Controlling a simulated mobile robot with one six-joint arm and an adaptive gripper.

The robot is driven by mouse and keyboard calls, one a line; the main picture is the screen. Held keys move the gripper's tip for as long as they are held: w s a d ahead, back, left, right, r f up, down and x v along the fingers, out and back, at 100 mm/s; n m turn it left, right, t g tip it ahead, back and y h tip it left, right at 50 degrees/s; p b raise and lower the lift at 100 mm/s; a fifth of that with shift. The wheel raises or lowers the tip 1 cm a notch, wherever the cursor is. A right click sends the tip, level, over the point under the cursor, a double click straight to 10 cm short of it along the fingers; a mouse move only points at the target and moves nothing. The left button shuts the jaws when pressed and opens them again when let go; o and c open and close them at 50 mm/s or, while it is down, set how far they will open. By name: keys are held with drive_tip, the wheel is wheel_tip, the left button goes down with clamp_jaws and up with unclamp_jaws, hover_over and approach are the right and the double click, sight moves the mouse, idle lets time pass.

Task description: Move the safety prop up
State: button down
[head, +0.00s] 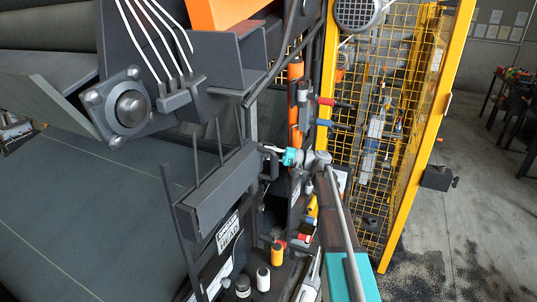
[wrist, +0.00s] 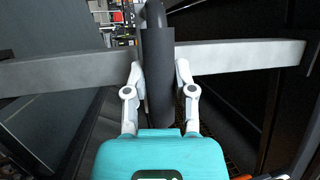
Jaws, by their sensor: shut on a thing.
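In the wrist view a dark upright cylindrical handle (wrist: 158,60) stands between the two white fingers of my gripper (wrist: 160,78), which are shut on it. A grey horizontal bar (wrist: 240,56) runs behind the handle to both sides; I take bar and handle as the safety prop. In the head view my gripper (head: 274,151) reaches from the right to the end of a dark grey beam (head: 222,187), by its small dark handle (head: 267,167). The gripped part is small there and partly hidden by the fingers.
A yellow mesh guard (head: 400,130) stands right of my arm. A wide dark belt (head: 90,220) lies at the left, below a round bearing (head: 130,108). Orange and black cylinders (head: 277,253) stand below the beam. Open floor (head: 465,210) lies at the far right.

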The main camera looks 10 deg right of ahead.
drive_tip(key=shift+r+p, duration=0.45)
drive_tip(key=shift+r, duration=0.4)
drive_tip(key=shift+w, duration=0.15)
drive_tip(key=shift+c, duration=2.2)
unclamp_jaws()
drive_tip(key=shift+f, duration=0.1)
